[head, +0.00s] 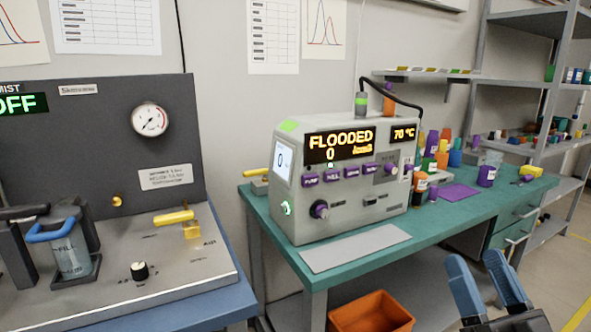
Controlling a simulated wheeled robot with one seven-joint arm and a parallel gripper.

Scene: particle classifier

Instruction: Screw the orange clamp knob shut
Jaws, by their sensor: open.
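My gripper (474,257) is at the bottom right, with its two blue fingers apart and nothing between them. It is in front of the green bench, well to the right of both machines. I cannot make out for certain which part is the orange clamp knob. A small orange-gold knob (117,200) sits on the dark back panel of the left machine. The grey classifier (350,190) stands on the green bench; its display reads "FLOODED 0" and "70 °C". It has a dark round knob (319,209) low on its front.
The left machine has a blue-handled jar (72,255), a yellow lever (174,217) and a gauge (150,119). Several bottles, including a purple one (487,176), crowd the green bench's right part. An orange bin (370,312) is below the bench. Shelves (530,80) stand at right.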

